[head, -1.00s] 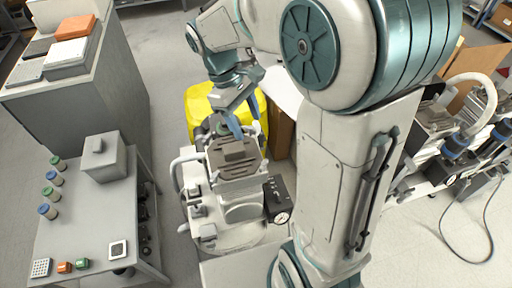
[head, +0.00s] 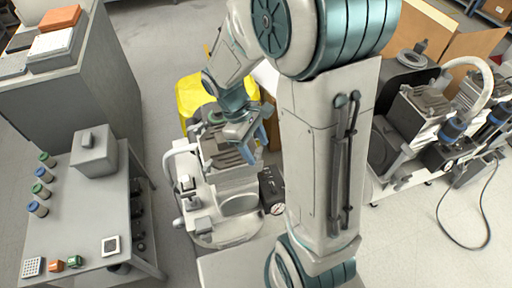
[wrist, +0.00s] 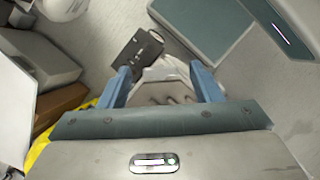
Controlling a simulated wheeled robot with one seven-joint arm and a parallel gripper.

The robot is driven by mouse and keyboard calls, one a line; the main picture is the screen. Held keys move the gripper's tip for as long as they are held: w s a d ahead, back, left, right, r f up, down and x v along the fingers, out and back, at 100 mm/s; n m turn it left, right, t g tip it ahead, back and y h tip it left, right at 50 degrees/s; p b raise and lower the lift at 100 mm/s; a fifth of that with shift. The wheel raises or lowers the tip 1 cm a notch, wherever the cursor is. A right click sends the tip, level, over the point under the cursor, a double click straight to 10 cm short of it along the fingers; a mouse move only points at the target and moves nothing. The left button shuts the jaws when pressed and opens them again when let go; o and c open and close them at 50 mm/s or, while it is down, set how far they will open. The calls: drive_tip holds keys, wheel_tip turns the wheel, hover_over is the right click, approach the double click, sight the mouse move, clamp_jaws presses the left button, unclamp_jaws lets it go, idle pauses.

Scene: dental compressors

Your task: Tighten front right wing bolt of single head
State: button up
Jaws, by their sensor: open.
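The single-head compressor stands on the floor in the middle of the head view, with its grey ribbed head (head: 222,158) on top. My gripper (head: 254,146) is above the right rear part of this head, with its blue fingers pointing down. In the wrist view my gripper (wrist: 163,86) is open, its two blue fingers apart with nothing held between them. Part of the light ribbed head (wrist: 163,92) shows between and below the fingers. No wing bolt can be made out clearly; the gripper body hides part of the head.
A black pressure switch box with gauge (head: 272,190) sits at the compressor's right side. A yellow bin (head: 190,95) stands behind. A grey table (head: 82,225) with small jars is on the left. Other compressors (head: 420,115) stand on the right. Floor is open between table and compressor.

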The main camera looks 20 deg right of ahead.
drive_tip(key=shift+s+f, duration=0.1)
drive_tip(key=shift+f, duration=0.15)
drive_tip(key=c, duration=1)
